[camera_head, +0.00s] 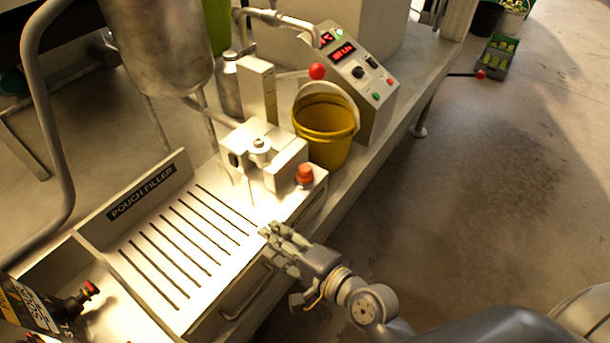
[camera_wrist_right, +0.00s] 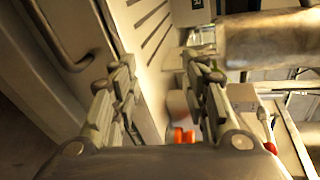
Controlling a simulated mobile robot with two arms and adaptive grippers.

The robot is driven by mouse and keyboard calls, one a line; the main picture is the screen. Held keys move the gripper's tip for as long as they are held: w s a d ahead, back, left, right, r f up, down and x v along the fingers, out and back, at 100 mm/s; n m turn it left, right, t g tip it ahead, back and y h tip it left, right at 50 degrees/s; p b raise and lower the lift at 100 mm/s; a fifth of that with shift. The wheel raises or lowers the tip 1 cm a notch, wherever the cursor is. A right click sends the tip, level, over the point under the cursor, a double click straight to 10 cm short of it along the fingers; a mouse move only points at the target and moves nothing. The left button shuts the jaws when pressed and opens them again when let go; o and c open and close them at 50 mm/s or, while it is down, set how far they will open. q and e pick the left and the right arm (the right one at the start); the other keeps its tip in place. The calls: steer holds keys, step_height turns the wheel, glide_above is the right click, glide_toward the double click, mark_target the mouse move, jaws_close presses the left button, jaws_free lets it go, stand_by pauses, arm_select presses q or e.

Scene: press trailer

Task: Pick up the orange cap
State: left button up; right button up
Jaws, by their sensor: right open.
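The orange cap (camera_head: 305,174) sits upright on the front right corner of the white pouch filler, beside the filling head. In the right wrist view the orange cap (camera_wrist_right: 183,135) shows low in the picture, just left of the right-hand finger and partly hidden by my gripper. My right gripper (camera_head: 283,241) is at the filler's front edge, below and slightly left of the cap in the head view, apart from it. Its two fingers (camera_wrist_right: 155,85) are spread with nothing between them. My left gripper is not in view.
The pouch filler's slotted tray (camera_head: 185,245) is empty. A yellow bucket (camera_head: 326,128) stands behind the cap, near a control box (camera_head: 362,75) with a red display. A metal hopper (camera_head: 160,45) hangs at the upper left. The floor (camera_head: 500,190) at right is mostly clear.

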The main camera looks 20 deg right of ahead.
steer(key=w+d+r+m+t+h, duration=0.3)
steer(key=w+m+t, duration=0.15)
steer(key=m, duration=0.65)
steer(key=m+h, duration=0.7)
steer(key=m, duration=0.6)
glide_toward(306, 174)
steer(key=shift+t, duration=0.35)
steer(key=w, duration=0.1)
steer(key=w+p, duration=0.1)
steer(key=w, duration=0.3)
steer(key=shift+d+f+p, duration=0.25)
steer(key=shift+d+p, duration=0.05)
steer(key=shift+d, duration=0.1)
steer(key=w, duration=0.2)
steer(key=w+p, duration=0.1)
steer(key=w, duration=0.1)
steer(key=shift+w+d, duration=0.25)
steer(key=shift+w+f, duration=0.15)
steer(key=shift+w, duration=0.15)
steer(key=c, duration=0.8)
